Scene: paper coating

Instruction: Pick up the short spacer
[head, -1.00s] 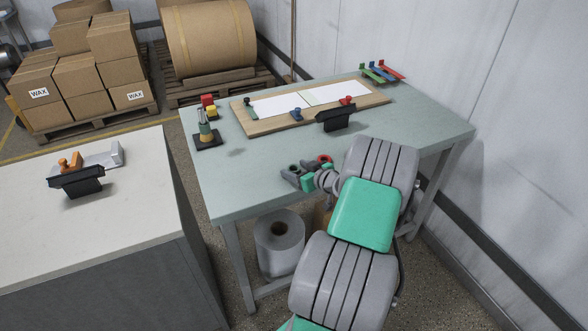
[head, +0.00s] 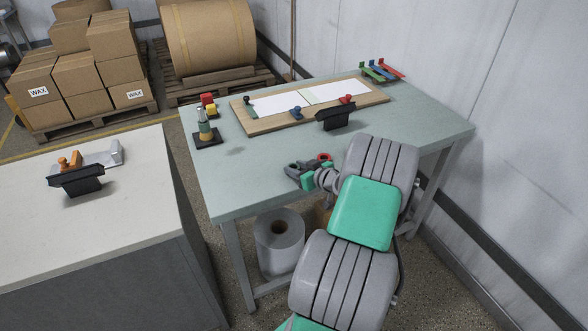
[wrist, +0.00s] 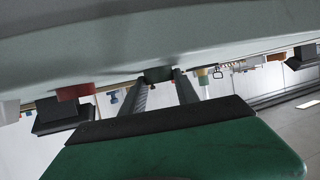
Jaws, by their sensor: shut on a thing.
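My gripper (head: 300,172) is low over the front middle of the pale green table in the head view, with my arm partly covering it. In the wrist view the two dark fingers (wrist: 160,82) are closed on a small dark grey-green piece (wrist: 158,74), which I take to be the short spacer. The piece sits between the fingertips, close to the tabletop; whether it touches the table I cannot tell. Its full shape is hidden by the fingers. A small round part with a red face (head: 325,159) shows just right of the gripper in the head view.
A wooden board (head: 258,127) with white sheets lies at the table's back. A black holder (head: 336,117) stands at its front edge. A small stand (head: 207,141) is at the left. Red, blue and green tools (head: 380,72) lie at the far right corner. The table's front left is clear.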

